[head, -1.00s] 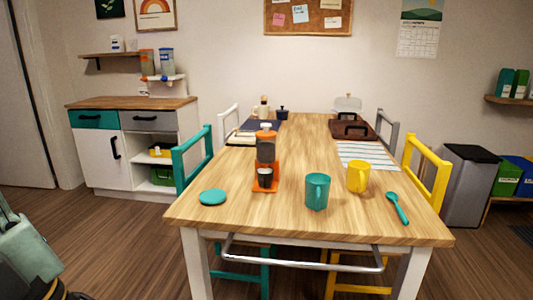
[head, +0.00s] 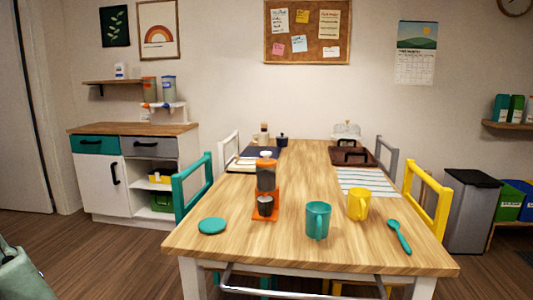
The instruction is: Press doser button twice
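An orange and dark grinder-like machine (head: 266,176) stands upright on the table, left of its middle, on an orange base. It looks like the doser, but I cannot make out a button on it at this size. A small black cup (head: 265,206) stands on its base, under the body. My gripper is not in view. Only a pale green rounded part shows at the lower left edge, and no fingers can be seen.
The wooden table (head: 345,258) also bears a teal lid or disc (head: 212,226), a teal mug (head: 318,220), a yellow mug (head: 358,204) and a teal spoon (head: 399,237). Teal (head: 193,184) and yellow (head: 428,192) chairs flank it. Two canisters sit on a wall rack (head: 163,104) above the cabinet (head: 132,129).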

